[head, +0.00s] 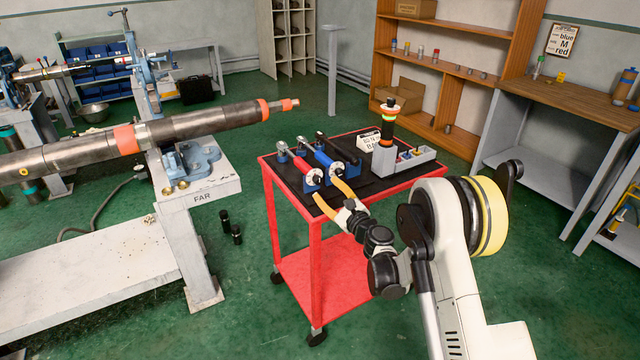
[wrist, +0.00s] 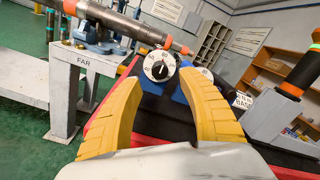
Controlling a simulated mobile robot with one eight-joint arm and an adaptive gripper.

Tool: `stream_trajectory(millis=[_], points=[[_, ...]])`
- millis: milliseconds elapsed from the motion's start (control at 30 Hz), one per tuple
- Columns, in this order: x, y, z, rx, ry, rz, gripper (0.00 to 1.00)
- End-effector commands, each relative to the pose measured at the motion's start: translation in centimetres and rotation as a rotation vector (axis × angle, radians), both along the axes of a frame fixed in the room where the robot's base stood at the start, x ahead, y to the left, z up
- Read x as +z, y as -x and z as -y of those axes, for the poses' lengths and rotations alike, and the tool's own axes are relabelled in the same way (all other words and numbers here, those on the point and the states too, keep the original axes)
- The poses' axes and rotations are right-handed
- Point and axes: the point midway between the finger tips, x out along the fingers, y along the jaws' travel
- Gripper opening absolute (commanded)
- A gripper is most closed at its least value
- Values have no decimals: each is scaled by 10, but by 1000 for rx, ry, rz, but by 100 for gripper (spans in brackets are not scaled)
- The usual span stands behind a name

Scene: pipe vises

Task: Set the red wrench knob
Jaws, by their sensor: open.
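The red wrench (head: 302,166) lies in a blue holder on the black top of a red cart, its round white dial knob (head: 314,177) facing me. A blue wrench (head: 325,159) with a similar dial (head: 338,168) lies to its right. My gripper (head: 326,188) is open and empty, its two yellow fingers pointing at the cart top's near edge. In the wrist view, a white numbered dial with a black centre (wrist: 158,66) shows between and beyond the fingertips (wrist: 160,79). It appears to be the red wrench's, with its body mostly hidden behind. The fingers look apart from it.
A black wrench (head: 335,147), a sign (head: 369,141), a grey bin (head: 418,159) and an upright banded pipe piece (head: 388,127) share the cart top (head: 365,185). A long pipe (head: 200,124) rests in a blue vise (head: 190,160) on the FAR stand (head: 203,196) at left.

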Motion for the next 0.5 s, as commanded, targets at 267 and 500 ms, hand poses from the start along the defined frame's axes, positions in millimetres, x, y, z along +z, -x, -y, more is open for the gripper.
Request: stream_trajectory(millis=[267, 500], points=[[-1, 43, 28, 0, 0, 0, 47], [-2, 52, 34, 0, -1, -1, 47]])
